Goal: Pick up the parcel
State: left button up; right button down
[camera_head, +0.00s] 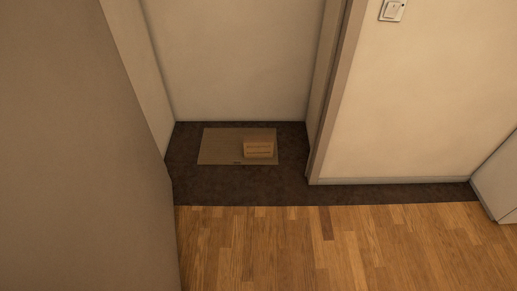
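The parcel (258,147) is a small brown box in the head view. It sits on the right part of a flat tan doormat (222,146), in the recess in front of a pale door or wall panel. Neither of my grippers is in view, so I cannot see their state or where they are relative to the parcel.
The mat lies on a dark floor strip (240,190). A wooden floor (330,250) in front is clear. A large beige panel (80,150) stands close on the left. A door frame (335,100) is right of the recess; a white cabinet (497,180) is at the right edge.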

aim_at(254, 146)
jog(key=i+l+z, duration=0.15)
jog(key=i, duration=0.2)
jog(key=i+l+z, duration=0.15)
jog(key=i, duration=0.25)
jog(key=i+l+z, duration=0.15)
jog(key=i, duration=0.25)
